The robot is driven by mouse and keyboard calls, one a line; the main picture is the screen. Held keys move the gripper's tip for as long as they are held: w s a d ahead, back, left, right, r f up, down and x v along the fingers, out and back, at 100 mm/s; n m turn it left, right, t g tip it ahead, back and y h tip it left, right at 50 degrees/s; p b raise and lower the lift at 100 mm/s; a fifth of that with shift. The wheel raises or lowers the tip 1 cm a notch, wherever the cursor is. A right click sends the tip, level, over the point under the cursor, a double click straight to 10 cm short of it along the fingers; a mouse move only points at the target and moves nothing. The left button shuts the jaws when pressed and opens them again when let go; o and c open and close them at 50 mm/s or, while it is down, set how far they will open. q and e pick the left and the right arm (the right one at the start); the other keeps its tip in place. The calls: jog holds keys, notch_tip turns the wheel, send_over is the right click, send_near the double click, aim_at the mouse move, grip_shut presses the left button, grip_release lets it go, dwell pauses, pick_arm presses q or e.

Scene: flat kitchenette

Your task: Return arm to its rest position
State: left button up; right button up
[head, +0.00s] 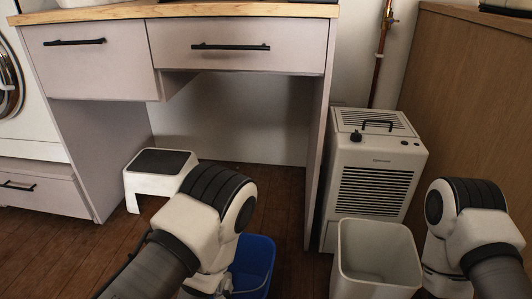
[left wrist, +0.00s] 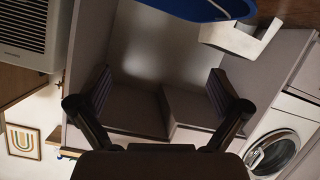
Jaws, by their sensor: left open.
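My left arm (head: 205,225) comes in from the lower left in the head view and bends down in front of the desk. Its gripper is hidden below the arm there. In the left wrist view my left gripper (left wrist: 160,88) is open, its two dark fingers spread wide with nothing between them. That view is upside down and looks towards the space under the desk. My right arm (head: 470,220) is bent at the lower right of the head view, and its gripper is out of sight.
A blue bin (head: 258,257) stands partly behind my left arm. A white bin (head: 375,285) stands before a white dehumidifier (head: 375,175). A small step stool (head: 143,187) is left of my arm. The desk (head: 240,52) has open space underneath; a wooden cabinet (head: 470,100) is at right.

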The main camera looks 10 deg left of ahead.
pick_arm(q)
jog(key=s+a+r+n+g+y+p, duration=0.2)
jog(key=a+r+p, duration=0.1)
jog(key=a+p, duration=0.35)
jog(key=s+f+m+g+h+p, duration=0.1)
jog(key=s+f+g, duration=0.25)
jog(key=s, duration=0.25)
jog(key=s+f+m+g, duration=0.2)
jog(key=s+g, duration=0.2)
jog(key=s, duration=0.1)
jog(key=s+f+m+g+h+p, duration=0.1)
jog(key=s+f+g, duration=0.2)
jog(key=s, duration=0.3)
notch_tip(320, 180, up, 38)
jog(key=s+g+p, duration=0.1)
jog(key=p, duration=3.6)
jog(key=shift+a+m, duration=0.4)
jog(key=shift+s+p, duration=0.15)
jog(key=shift+p, duration=0.15)
